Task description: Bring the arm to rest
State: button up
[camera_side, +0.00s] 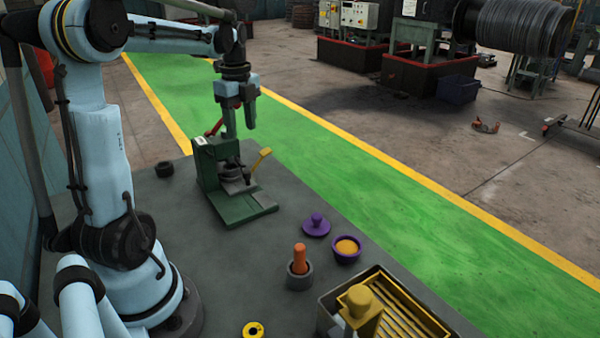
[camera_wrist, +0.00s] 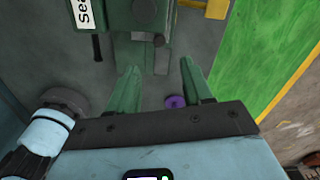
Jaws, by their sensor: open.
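My gripper (camera_side: 240,127) hangs fingers down above a green bench fixture (camera_side: 245,210) in the side view, with a gap between the fingertips and the fixture. In the wrist view my gripper (camera_wrist: 160,75) has its two green fingers spread apart, with nothing held between them. The green fixture (camera_wrist: 120,14) shows at the top of the wrist view, beyond the fingertips. It has a yellow lever (camera_side: 262,158) and a red handle (camera_side: 215,127). My arm reaches out from the left over the grey table.
On the grey table (camera_side: 225,265) stand a purple knobbed lid (camera_side: 316,226), a purple bowl with orange contents (camera_side: 346,248), an orange-handled piece in a grey cup (camera_side: 299,262), a yellow ring (camera_side: 253,329), a dark ring (camera_side: 165,169) and a slatted yellow tray (camera_side: 418,318). Green floor lies beyond.

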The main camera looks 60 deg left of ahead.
dwell(0.3)
jog(key=d+f+n+t, duration=0.1)
jog(key=d+n+t, duration=0.2)
jog(key=d+n, duration=0.4)
jog(key=s+d+f+n+t, duration=0.1)
jog(key=d+n+t, duration=0.3)
jog(key=d, duration=1.5)
jog(key=f+n, duration=0.1)
jog(key=n, duration=0.3)
jog(key=shift+d, duration=0.15)
